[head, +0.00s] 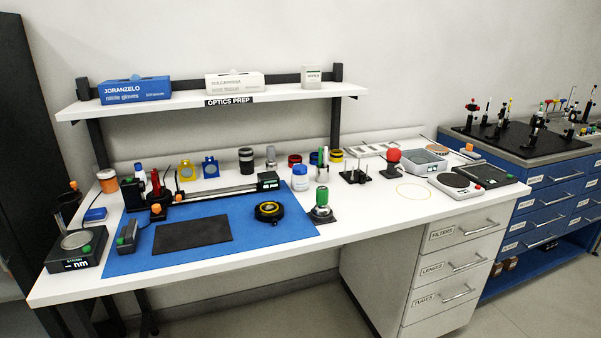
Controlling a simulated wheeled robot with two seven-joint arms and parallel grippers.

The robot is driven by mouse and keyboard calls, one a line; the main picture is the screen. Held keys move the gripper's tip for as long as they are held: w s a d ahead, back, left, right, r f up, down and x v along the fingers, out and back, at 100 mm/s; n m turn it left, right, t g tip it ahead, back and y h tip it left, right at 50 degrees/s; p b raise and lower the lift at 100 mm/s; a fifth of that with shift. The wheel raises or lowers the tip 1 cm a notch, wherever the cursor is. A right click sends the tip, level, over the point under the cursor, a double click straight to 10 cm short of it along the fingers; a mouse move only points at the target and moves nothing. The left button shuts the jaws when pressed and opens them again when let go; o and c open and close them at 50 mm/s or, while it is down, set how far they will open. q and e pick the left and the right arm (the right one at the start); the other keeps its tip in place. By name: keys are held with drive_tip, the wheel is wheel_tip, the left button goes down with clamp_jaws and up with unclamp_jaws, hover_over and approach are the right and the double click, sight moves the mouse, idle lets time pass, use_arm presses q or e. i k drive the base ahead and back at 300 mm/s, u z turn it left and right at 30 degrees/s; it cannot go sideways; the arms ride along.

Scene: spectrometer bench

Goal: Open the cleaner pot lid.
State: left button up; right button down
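A white pot with a blue lid (300,177) stands upright on the white bench, just behind the blue mat's right part. Its lid appears to be on. I cannot read a label on either, so I cannot tell which is the cleaner pot. Neither of my grippers is in view, and nothing touches either pot.
A blue mat (190,268) holds a dark pad (193,234), a rail (215,193) and a round black-and-yellow part (268,211). A green-topped metal post (321,203) stands in front of the blue-lidded pot. A shelf (215,102) overhangs the back.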

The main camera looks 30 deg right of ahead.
sight(298, 169)
drive_tip(key=u, duration=0.15)
drive_tip(key=k, duration=0.2)
drive_tip(key=u, duration=1.5)
drive_tip(key=i, duration=0.2)
drive_tip(key=z, duration=1.65)
drive_tip(key=i, duration=1.4)
drive_tip(key=z, duration=1.75)
drive_tip(key=i, duration=0.15)
drive_tip(key=u, duration=0.1)
